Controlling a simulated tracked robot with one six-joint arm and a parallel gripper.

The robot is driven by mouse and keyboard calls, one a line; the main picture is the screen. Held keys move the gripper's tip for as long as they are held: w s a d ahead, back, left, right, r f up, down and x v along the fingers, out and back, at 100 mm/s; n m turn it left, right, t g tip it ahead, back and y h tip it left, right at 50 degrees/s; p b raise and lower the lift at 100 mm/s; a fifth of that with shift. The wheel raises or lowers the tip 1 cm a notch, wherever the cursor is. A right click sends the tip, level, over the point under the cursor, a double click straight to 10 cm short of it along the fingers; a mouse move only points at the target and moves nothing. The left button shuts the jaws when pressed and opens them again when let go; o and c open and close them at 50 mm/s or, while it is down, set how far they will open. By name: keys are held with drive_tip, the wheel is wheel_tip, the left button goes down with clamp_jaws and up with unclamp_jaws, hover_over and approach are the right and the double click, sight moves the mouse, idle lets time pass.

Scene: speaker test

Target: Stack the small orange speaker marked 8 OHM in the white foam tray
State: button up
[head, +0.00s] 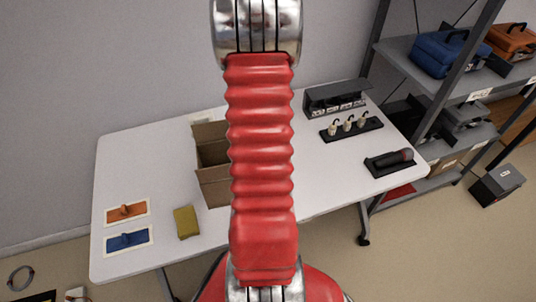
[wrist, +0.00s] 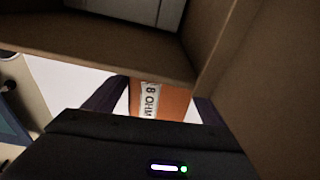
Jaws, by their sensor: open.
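The orange speaker (wrist: 176,104) shows in the wrist view, with a white label reading 8 OHM. It lies between the two dark fingers of my open gripper (wrist: 157,100). My gripper's housing hides its near part, and I cannot tell whether the fingers touch it. Brown cardboard walls (wrist: 90,50) are close around the gripper. A pale grey-white panel (wrist: 130,9) shows beyond the cardboard at the top; I cannot tell whether it is the foam tray. In the head view my arm hides the gripper and the speaker.
An open cardboard box (head: 214,187) stands on the white table (head: 150,165), partly behind my arm. Orange (head: 127,212) and blue (head: 128,240) pieces and a yellow block (head: 186,222) lie at the left. Dark holders (head: 351,130) stand at the right, near a shelf rack (head: 440,80).

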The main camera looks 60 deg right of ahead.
drive_tip(key=shift+c, duration=0.7)
drive_tip(key=c, duration=1.6)
drive_tip(key=shift+r, duration=0.1)
drive_tip(key=shift+c, duration=0.2)
drive_tip(key=shift+r, duration=0.1)
wheel_tip(320, 180, up, 10)
drive_tip(key=shift+f, duration=0.15)
